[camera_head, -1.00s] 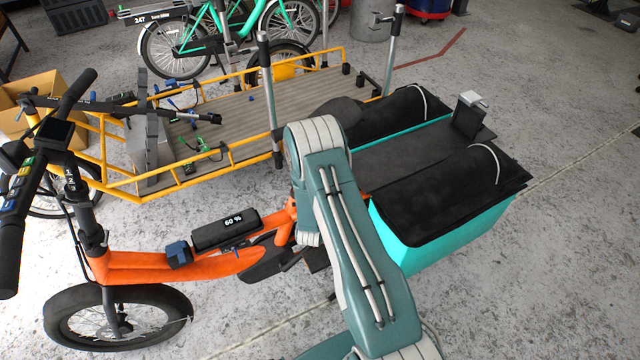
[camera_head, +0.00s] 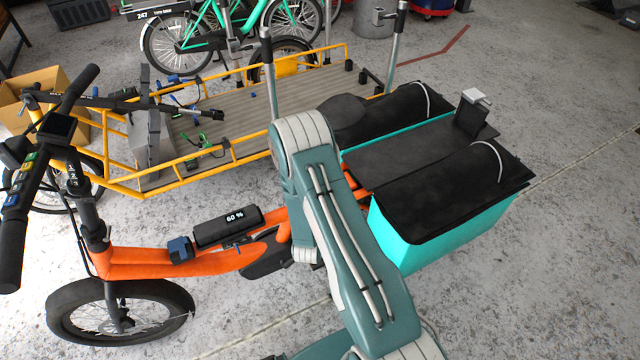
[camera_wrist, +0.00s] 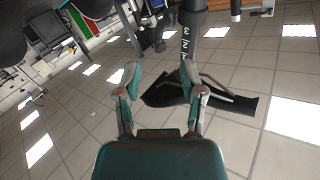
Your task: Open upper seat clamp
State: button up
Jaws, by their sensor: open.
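In the wrist view my gripper (camera_wrist: 159,78) is open, with its two teal fingers apart and nothing between them. A dark post with white numbers (camera_wrist: 188,38) stands just beyond the right fingertip. A small dark lever-like part (camera_wrist: 155,34) shows left of the post, beyond the gap between the fingers. It may belong to the seat clamp, but I cannot tell for sure. In the head view the orange cargo bike (camera_head: 150,262) stands in front of me. My arm hides its seat post area and my gripper there. A dark saddle-like shape (camera_head: 343,110) shows behind my arm.
Teal panniers (camera_head: 400,235) with black covers sit at the bike's rear. A yellow-framed cargo bike (camera_head: 225,158) stands close behind. The handlebar (camera_head: 12,235) is at far left. The concrete floor at right is clear.

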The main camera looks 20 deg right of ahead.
jog(key=v, duration=0.5)
jog(key=shift+s+a, duration=0.15)
grip_shut()
jog(key=w+a+r+n+g+h, duration=0.25)
jog(key=w+a+n, duration=0.3)
jog(key=n, duration=1.05)
jog(key=w+d+f+g, duration=0.1)
jog(key=w+d+f, duration=0.2)
jog(key=d, duration=0.6)
jog(key=shift+w+y, duration=0.35)
jog(key=shift+w, duration=0.25)
